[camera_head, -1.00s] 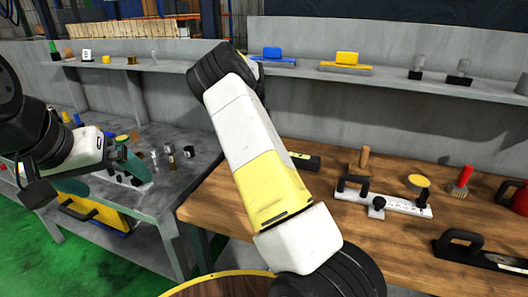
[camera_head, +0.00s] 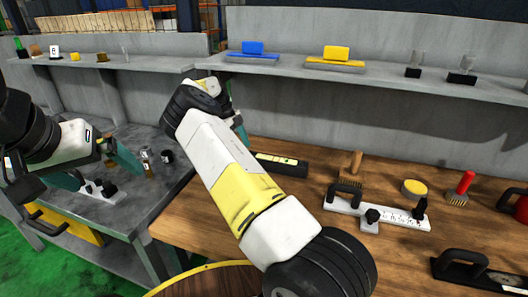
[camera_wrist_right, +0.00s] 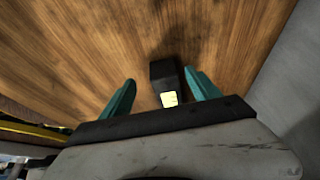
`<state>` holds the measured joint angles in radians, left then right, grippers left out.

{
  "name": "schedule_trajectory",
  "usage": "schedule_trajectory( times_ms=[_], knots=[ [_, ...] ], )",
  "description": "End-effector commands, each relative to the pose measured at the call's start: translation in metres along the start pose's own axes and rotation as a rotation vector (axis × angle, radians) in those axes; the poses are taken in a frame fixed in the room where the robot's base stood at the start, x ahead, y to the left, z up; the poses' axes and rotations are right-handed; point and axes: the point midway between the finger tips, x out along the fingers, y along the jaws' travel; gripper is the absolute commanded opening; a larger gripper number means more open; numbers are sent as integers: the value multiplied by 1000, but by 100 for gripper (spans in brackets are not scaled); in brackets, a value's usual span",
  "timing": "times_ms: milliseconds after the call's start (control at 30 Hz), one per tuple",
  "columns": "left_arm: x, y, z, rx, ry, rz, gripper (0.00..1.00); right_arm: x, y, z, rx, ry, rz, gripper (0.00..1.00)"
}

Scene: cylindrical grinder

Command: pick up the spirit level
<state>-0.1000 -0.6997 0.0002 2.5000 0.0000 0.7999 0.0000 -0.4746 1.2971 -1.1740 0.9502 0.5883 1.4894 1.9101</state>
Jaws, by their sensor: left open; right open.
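The spirit level appears to be the black bar with a pale yellow-green window (camera_head: 280,163), lying on the wooden bench behind my right arm; its left part is hidden. In the right wrist view a black bar end with a bright yellow window (camera_wrist_right: 168,98) lies between the teal fingers of my right gripper (camera_wrist_right: 158,84), which is open. The fingers stand apart from its sides. In the head view the right gripper is mostly hidden behind its own wrist. My left gripper (camera_head: 104,172) is open over the grey table at left, its teal fingers apart.
On the wooden bench (camera_head: 400,250) stand a white plate with black handles (camera_head: 375,212), a wooden-handled brush (camera_head: 354,166), a yellow round tin (camera_head: 414,188), a red-handled brush (camera_head: 461,187) and a black-handled tool (camera_head: 478,268). A grey shelf (camera_head: 390,82) runs behind.

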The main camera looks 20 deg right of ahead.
Motion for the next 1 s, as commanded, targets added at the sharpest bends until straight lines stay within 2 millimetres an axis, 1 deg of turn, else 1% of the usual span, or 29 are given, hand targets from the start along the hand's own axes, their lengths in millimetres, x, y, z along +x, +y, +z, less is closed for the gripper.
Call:
schedule_trajectory(
  times_ms=[67, 167, 267, 500, 600, 867, 933, 1000],
  knots=[
    [0, 0, 0, 0, 0, 0, 100, 0, 0, 0, 1, 2, -2, 71],
    [0, 0, 0, 0, 0, 0, 100, 4, 0, -8, 4, 4, -1, 71],
    [0, 0, 0, 0, 1, 0, 100, 10, 1, -24, 7, 4, 0, 71],
    [0, 0, 0, 0, 0, 0, 100, 30, 1, -72, 6, 3, 1, 71],
    [0, 0, 0, 0, 0, 0, 100, 36, 1, -87, 5, 3, 0, 71],
    [0, 0, 0, 0, 0, 0, 100, 44, 0, -104, 3, 3, -1, 71],
    [0, 0, 0, 0, 0, 0, 100, 47, 1, -113, 4, 4, 0, 71],
    [0, 0, 0, 0, 0, 0, 100, 61, 1, -111, 3, 5, 1, 71]
  ],
)
